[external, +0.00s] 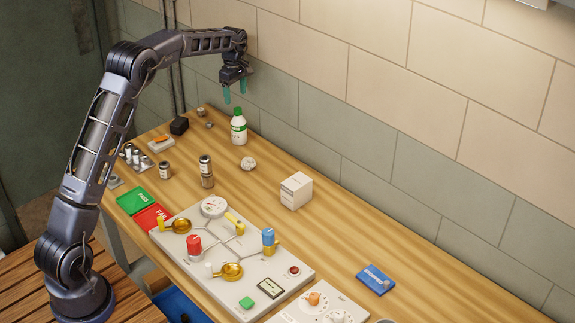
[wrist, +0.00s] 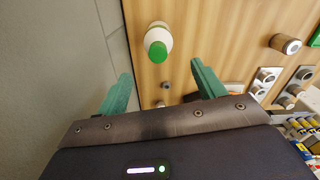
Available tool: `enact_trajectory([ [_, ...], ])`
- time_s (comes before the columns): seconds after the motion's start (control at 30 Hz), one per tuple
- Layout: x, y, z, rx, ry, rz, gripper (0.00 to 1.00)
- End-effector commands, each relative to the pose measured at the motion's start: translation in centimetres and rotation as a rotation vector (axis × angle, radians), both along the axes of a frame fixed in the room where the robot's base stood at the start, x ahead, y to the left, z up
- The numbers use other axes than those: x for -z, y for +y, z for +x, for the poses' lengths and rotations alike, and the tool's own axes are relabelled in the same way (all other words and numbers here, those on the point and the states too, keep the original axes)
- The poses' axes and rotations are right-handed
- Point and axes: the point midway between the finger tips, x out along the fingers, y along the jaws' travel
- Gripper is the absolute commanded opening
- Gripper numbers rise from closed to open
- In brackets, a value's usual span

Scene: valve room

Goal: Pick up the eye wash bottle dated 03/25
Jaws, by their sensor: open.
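One white bottle with a green cap and a green label band (external: 239,127) stands upright on the wooden bench near the wall. Its date is too small to read. It also shows in the wrist view (wrist: 158,40), seen from above, ahead of the fingers and between their lines. My gripper (external: 235,92) is open and empty, with teal fingers pointing down. It is above the bench's far end, higher than the bottle and apart from it. In the wrist view the two fingers of my gripper (wrist: 158,88) are spread wide with nothing between them.
A tiled wall (external: 300,110) runs close behind the bottle. A crumpled pale ball (external: 248,163), a white box (external: 296,190) and dark cylinders (external: 206,170) stand nearby. A black block (external: 179,126) is to the left. A valve panel (external: 190,272) fills the front. Bench around the bottle is mostly clear.

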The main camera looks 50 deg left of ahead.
Motion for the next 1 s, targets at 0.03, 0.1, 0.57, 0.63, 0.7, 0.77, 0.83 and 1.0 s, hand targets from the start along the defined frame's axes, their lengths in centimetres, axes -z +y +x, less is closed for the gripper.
enact_trajectory([
  [0.03, 0.8, 0.0, 0.0, 0.000, 0.002, 0.000, 0.69],
  [0.1, 1.8, 0.0, 0.0, 0.000, 0.001, 0.000, 0.69],
  [0.57, 6.0, -0.3, 0.2, 0.001, 0.001, 0.000, 0.69],
  [0.63, 6.9, -0.3, 0.2, 0.002, 0.001, 0.000, 0.69],
  [0.7, 8.0, -0.4, 0.2, 0.001, 0.001, -0.001, 0.69],
  [0.77, 8.7, -0.4, 0.2, 0.001, 0.001, -0.001, 0.69],
  [0.83, 9.1, -0.4, 0.3, 0.001, -0.001, -0.001, 0.69],
  [1.0, 9.2, -0.4, 0.3, 0.001, -0.002, 0.000, 0.69],
])
